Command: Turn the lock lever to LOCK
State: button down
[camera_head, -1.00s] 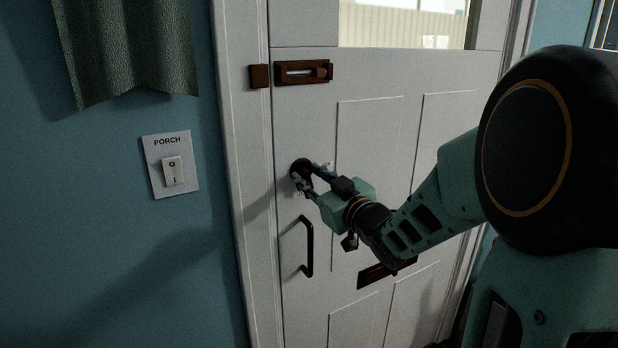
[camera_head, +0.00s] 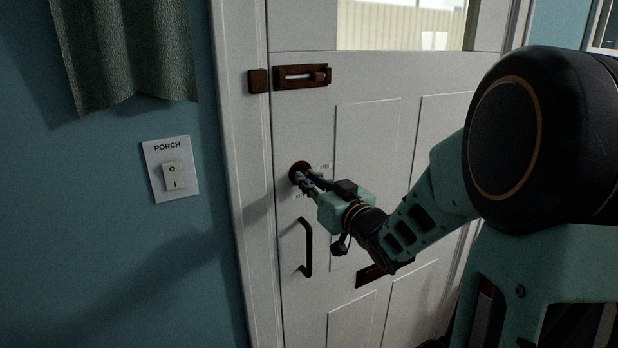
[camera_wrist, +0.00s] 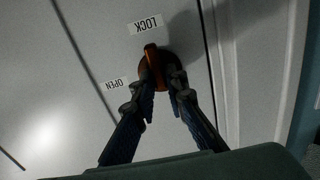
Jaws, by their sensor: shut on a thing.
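The lock lever (camera_wrist: 150,62) is a brown-orange piece on a round dark mount on the white door. In the wrist view its tip points up, towards the LOCK label (camera_wrist: 145,24). The OPEN label (camera_wrist: 114,84) is left of the lever there; in the head view it is right of the lock (camera_head: 324,167). My gripper (camera_wrist: 161,82) has one finger on each side of the lever and is shut on it. The gripper also shows at the lock in the head view (camera_head: 302,182). The fingers hide part of the lever.
A dark pull handle (camera_head: 308,247) is below the lock, and a mail slot (camera_head: 370,275) is lower right, partly behind my arm. A slide bolt (camera_head: 302,76) is above. A PORCH switch (camera_head: 174,176) and a curtain (camera_head: 125,50) are on the left wall.

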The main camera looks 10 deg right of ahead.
jog(key=c, duration=2)
grip_release()
jog(key=v, duration=0.7)
jog(key=shift+s+d, duration=0.1)
jog(key=shift+s, duration=0.15)
